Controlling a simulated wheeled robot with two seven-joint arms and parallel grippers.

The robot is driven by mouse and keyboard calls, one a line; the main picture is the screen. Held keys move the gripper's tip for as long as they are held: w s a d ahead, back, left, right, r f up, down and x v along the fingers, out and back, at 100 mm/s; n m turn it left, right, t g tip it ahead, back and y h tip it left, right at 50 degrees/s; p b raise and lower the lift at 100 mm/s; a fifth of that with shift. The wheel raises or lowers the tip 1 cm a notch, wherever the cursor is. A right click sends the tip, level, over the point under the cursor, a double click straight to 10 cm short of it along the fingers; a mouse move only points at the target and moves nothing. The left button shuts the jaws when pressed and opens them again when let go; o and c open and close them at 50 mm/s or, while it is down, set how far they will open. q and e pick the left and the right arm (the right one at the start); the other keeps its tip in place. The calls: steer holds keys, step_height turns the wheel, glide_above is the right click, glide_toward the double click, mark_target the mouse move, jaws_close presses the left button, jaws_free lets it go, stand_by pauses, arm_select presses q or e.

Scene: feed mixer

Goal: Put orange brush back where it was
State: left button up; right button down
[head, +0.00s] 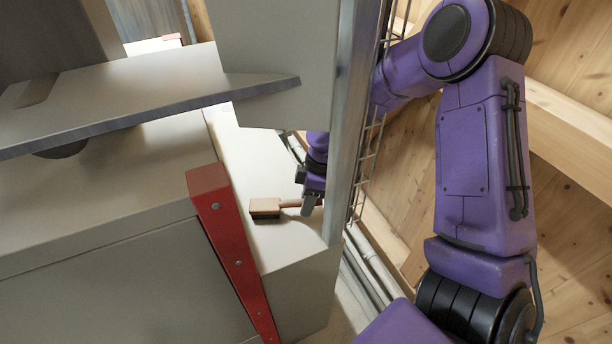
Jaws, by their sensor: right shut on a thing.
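The orange brush (265,206) shows as a pale orange-tan block with a dark underside and a thin handle pointing right. It is at the beige ledge (271,238), close to the red bar; I cannot tell whether it touches the ledge. My right gripper (309,204) is shut on the brush's handle. A grey metal post hides part of my right forearm, and the fingertips are small and partly covered. My left gripper is not in view.
A red bar (220,225) runs down just left of the brush. A grey metal post (349,110) stands right of my gripper, with a wire grid (372,160) behind it. A sloping grey plate (150,100) and a beige panel (275,60) hang above the ledge.

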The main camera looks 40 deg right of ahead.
steer(key=c, duration=1)
jaws_free()
steer(key=shift+o, duration=0.8)
steer(key=shift+w+f, duration=0.1)
steer(key=b+v, duration=0.2)
steer(key=v, duration=1)
